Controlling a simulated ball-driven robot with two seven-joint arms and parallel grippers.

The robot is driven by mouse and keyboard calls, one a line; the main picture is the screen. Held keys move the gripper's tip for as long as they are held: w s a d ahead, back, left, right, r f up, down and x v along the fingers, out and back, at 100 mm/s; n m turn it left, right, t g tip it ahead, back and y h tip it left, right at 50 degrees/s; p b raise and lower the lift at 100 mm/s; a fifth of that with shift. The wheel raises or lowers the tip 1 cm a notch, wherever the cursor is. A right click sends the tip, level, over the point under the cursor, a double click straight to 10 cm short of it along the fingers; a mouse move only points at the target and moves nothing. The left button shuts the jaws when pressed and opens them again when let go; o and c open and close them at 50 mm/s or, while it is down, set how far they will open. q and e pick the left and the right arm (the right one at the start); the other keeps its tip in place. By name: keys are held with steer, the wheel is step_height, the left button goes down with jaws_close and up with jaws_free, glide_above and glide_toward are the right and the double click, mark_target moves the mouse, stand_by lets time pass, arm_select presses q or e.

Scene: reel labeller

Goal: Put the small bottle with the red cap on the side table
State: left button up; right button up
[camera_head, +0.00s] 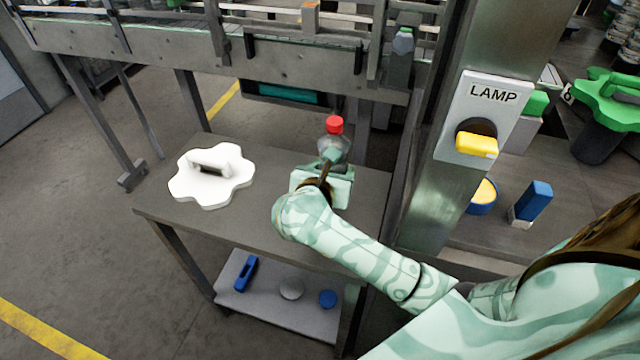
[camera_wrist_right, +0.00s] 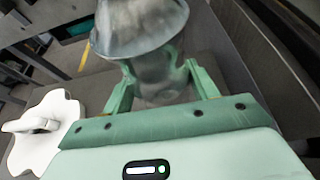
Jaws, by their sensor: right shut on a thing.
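The small bottle (camera_head: 334,146) is clear with a red cap (camera_head: 335,124) and stands about upright at the right back of the side table (camera_head: 265,205). My right gripper (camera_head: 331,160) is shut on the bottle. In the right wrist view the bottle (camera_wrist_right: 145,40) sits between the two green fingers (camera_wrist_right: 158,80), and its cap is out of the picture. The gripper hides the bottle's lower part in the head view, so I cannot tell whether its base touches the tabletop. My left gripper is not in view.
A white lobed part with a handle (camera_head: 212,178) lies on the table's left. A lower shelf (camera_head: 265,310) holds small blue and grey things. A post with a LAMP panel (camera_head: 490,100) and yellow switch stands right. A conveyor frame (camera_head: 200,60) runs behind. The tabletop's front middle is clear.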

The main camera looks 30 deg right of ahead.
steer(key=f, duration=0.2)
steer(key=f+b, duration=0.1)
steer(key=f, duration=0.1)
steer(key=shift+w+d, duration=0.15)
steer(key=shift+d, duration=0.05)
steer(key=shift+a+f, duration=0.1)
steer(key=shift+f, duration=0.05)
steer(key=shift+f, duration=0.15)
steer(key=o, duration=1.3)
steer(key=shift+o, duration=0.2)
steer(key=shift+s+a+r, duration=0.2)
steer(key=p+v, duration=0.2)
steer(key=v, duration=0.9)
steer(key=shift+a, duration=0.2)
